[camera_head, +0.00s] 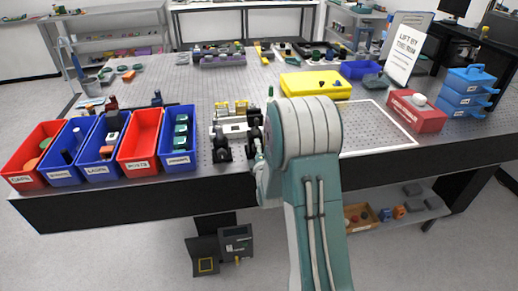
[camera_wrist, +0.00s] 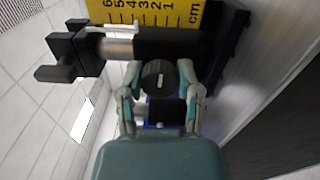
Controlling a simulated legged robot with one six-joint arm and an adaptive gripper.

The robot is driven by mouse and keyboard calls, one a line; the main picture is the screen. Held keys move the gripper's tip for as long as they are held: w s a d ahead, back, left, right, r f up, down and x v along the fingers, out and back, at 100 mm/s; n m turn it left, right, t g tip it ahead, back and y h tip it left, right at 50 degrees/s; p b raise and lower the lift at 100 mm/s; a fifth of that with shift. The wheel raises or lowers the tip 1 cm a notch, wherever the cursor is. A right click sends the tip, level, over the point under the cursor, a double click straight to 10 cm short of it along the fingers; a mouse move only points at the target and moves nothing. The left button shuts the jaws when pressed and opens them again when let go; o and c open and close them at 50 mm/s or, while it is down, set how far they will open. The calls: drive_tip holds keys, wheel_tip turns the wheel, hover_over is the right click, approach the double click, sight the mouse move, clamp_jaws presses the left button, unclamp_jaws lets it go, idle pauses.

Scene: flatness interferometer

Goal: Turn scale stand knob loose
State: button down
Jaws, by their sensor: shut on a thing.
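The scale stand knob (camera_wrist: 158,80) is a dark ribbed round knob with a light mark on its face, in the upper middle of the wrist view. My gripper (camera_wrist: 160,88) is shut on it, with one teal and grey finger on each side. The yellow scale (camera_wrist: 150,12), marked in cm, stands just behind the knob. A black stand part (camera_wrist: 165,42) runs across between the scale and the knob. In the head view my arm hides the knob and most of my gripper (camera_head: 262,170), which is at the table's front edge near black stands (camera_head: 221,146).
Red and blue labelled bins (camera_head: 143,140) line the front edge to the left. A yellow case (camera_head: 315,83) lies behind my arm, and a red box (camera_head: 416,112) sits to the right.

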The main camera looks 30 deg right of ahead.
drive_tip(key=shift+a+f, duration=0.25)
drive_tip(key=shift+c, duration=1.5)
unclamp_jaws()
drive_tip(key=shift+w+a, duration=0.1)
drive_tip(key=shift+r, duration=0.1)
drive_tip(key=shift+s, duration=0.35)
drive_tip(key=v, duration=1.1)
drive_tip(key=shift+a, duration=0.2)
